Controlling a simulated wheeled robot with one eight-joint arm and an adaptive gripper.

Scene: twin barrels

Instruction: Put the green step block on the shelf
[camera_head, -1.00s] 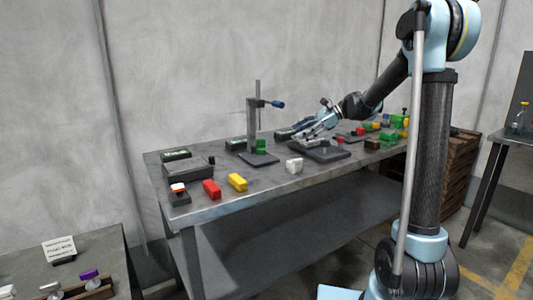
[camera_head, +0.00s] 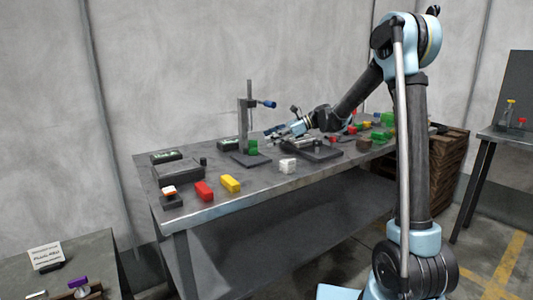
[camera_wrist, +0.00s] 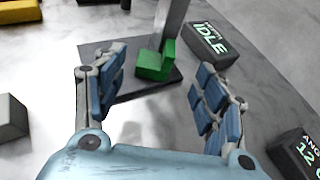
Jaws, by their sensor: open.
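The green step block (camera_head: 252,147) sits on the dark base plate of an upright stand (camera_head: 242,120) on the workbench. In the wrist view the block (camera_wrist: 157,62) shows its L-shaped step, on the plate next to the metal post. My gripper (camera_head: 274,132) is just right of the block in the head view. In the wrist view my gripper (camera_wrist: 160,72) has its blue-padded fingers spread wide, with the block ahead between them, apart from both. Nothing is held. A grey shelf surface (camera_head: 285,220) shows under the workbench top; I cannot tell whether it is the task's shelf.
A display reading IDLE (camera_wrist: 213,43) lies beside the base plate. A dark device (camera_head: 313,150) and several colored blocks lie to the right.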

